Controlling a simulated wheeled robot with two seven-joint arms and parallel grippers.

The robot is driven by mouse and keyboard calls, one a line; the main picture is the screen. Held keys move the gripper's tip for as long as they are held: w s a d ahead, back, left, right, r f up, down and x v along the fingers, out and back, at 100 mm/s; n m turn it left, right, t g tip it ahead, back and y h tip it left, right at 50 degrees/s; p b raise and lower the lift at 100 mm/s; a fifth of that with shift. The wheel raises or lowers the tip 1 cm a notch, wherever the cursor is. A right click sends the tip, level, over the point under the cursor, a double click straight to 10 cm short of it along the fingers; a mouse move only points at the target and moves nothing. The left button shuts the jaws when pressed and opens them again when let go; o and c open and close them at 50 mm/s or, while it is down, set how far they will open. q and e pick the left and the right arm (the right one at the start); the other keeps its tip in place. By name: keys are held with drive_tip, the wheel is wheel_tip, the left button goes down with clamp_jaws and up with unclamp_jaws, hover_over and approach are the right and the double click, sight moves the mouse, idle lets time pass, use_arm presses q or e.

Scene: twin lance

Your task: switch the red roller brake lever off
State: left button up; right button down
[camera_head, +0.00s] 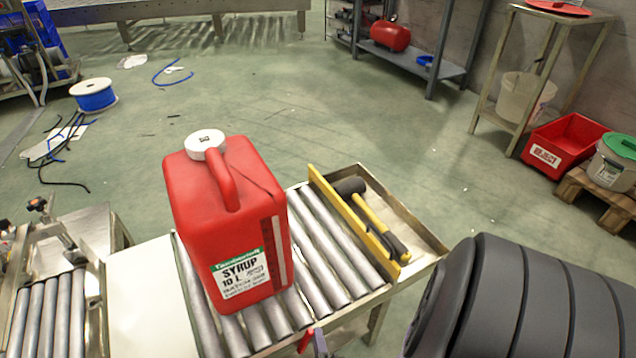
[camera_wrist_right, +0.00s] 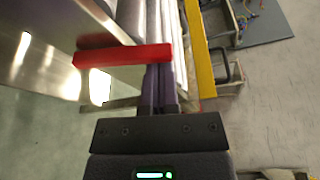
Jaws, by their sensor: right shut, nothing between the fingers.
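The red roller brake lever (camera_head: 305,341) shows at the bottom edge of the head view, at the near side of the roller conveyor. In the right wrist view the lever (camera_wrist_right: 115,56) is a red bar lying crosswise, its right end at my fingertips. My right gripper (camera_head: 320,345) is mostly below the head view's edge, just right of the lever. In the wrist view its dark fingers (camera_wrist_right: 159,75) are shut together with nothing between them. I cannot tell whether they touch the lever. My left gripper is not in view.
A red syrup canister (camera_head: 225,220) stands upright on the rollers (camera_head: 335,255). A yellow rail (camera_head: 350,225) borders them, with a side tray (camera_head: 425,240) holding a black-headed mallet (camera_head: 365,205). My dark arm fills the lower right. A pale plate (camera_head: 150,300) lies left of the rollers.

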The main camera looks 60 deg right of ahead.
drive_tip(key=shift+w+a+r+n, duration=0.15)
drive_tip(key=shift+w+a+r, duration=0.1)
drive_tip(key=shift+a, duration=0.15)
drive_tip(key=shift+w+a+r+n, duration=0.15)
drive_tip(key=shift+w+a, duration=0.1)
drive_tip(key=shift+a, duration=0.3)
